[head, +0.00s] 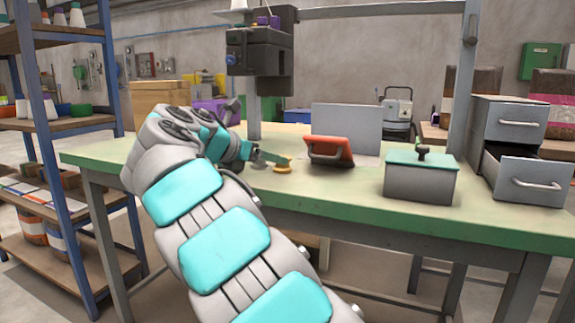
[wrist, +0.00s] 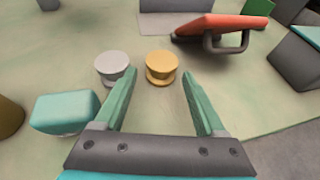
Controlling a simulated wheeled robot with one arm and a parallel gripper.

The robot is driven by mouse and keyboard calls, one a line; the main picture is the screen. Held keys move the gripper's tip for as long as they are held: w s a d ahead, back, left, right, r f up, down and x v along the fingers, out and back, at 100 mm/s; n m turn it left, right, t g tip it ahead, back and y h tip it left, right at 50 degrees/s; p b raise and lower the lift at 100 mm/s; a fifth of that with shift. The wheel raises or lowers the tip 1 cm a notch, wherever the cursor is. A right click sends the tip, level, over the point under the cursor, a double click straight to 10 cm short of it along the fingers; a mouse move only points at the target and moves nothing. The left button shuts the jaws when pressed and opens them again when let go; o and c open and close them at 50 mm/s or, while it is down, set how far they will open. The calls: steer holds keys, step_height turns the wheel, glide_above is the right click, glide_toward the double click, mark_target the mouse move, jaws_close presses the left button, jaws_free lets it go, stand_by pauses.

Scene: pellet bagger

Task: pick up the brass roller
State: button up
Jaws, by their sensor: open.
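The brass roller (wrist: 161,66) is a short gold spool standing upright on the green bench top. In the wrist view it is just beyond my open fingers and between their lines. My gripper (wrist: 157,82) is open and empty, with its two green fingers apart. A similar silver roller (wrist: 113,66) stands just left of the brass one, close to the left fingertip. In the head view the brass roller (head: 281,169) is at the tip of my gripper (head: 268,158), low over the bench.
An orange-red device with a grey handle (wrist: 222,27) stands behind and right of the roller. A teal block (wrist: 64,111) lies left of my left finger. A grey box with a teal lid (head: 420,178) and a drawer unit (head: 514,150) stand to the right on the bench (head: 350,190).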

steer(key=b+x, duration=0.1)
steer(key=x, duration=0.5)
steer(key=shift+d+f, duration=0.15)
jaws_close()
stand_by(0.4)
